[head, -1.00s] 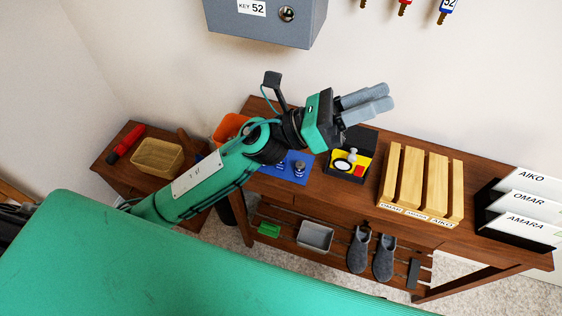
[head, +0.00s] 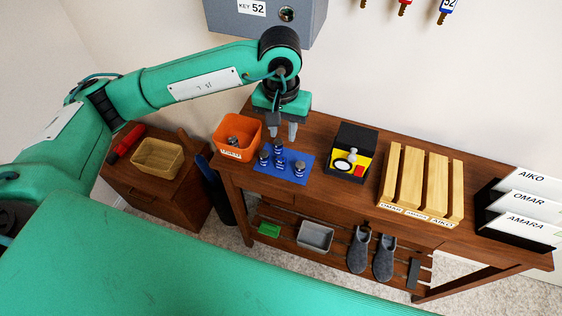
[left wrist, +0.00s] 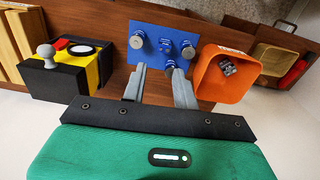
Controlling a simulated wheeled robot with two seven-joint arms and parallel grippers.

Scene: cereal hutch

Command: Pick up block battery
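Several small blue cylinders with grey tops, which look like batteries (head: 299,168), stand on a blue mat (head: 290,178); they also show in the left wrist view (left wrist: 187,51). A dark grey item (head: 233,141) lies in the orange bin (head: 247,132) left of the mat and also shows in the left wrist view (left wrist: 227,67). I cannot tell which item is the block battery. My left gripper (head: 284,132) points down above the back of the mat, beside the bin. Its fingers (left wrist: 160,86) are apart with nothing between them. My right gripper is not in view.
A black and yellow box (head: 352,150) with a white dial and red part stands right of the mat. Wooden slats (head: 420,180) and a name-card rack (head: 520,210) stand further right. A grey key box (head: 265,22) hangs on the wall above my left arm.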

